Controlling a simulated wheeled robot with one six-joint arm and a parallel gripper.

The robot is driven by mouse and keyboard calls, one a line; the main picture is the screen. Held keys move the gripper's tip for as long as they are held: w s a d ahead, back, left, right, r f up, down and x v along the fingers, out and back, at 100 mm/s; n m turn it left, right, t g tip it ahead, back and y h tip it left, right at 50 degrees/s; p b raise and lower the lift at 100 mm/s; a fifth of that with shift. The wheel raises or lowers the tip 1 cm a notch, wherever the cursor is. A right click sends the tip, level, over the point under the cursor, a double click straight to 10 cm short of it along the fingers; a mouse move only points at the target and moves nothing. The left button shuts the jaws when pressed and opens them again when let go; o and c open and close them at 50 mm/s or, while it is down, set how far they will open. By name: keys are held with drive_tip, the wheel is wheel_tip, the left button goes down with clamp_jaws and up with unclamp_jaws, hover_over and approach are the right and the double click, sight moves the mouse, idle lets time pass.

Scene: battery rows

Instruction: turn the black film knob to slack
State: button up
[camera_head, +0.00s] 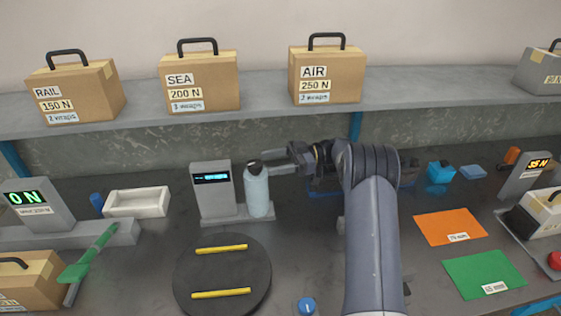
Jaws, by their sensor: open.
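The black film knob (254,165) sits on top of the upright pale blue film roll (257,191), and is partly hidden behind my gripper's tip. The roll stands on a grey base beside a grey post with a small lit display (212,178), too small to read. My gripper (268,161) reaches in from the right at knob height and is open. Its fingertips are at or very near the knob; I cannot tell whether they touch it or straddle it. The knob's setting cannot be read.
A black turntable (222,273) with two yellow strips lies in front. A blue knob (307,306) is near the front edge. A white tray (137,203) and a green-handled lever (92,250) are at left. Orange (450,228) and green (483,272) sheets lie right. Cases line the shelf (260,89).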

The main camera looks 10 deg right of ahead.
sight(259, 169)
idle(0.4)
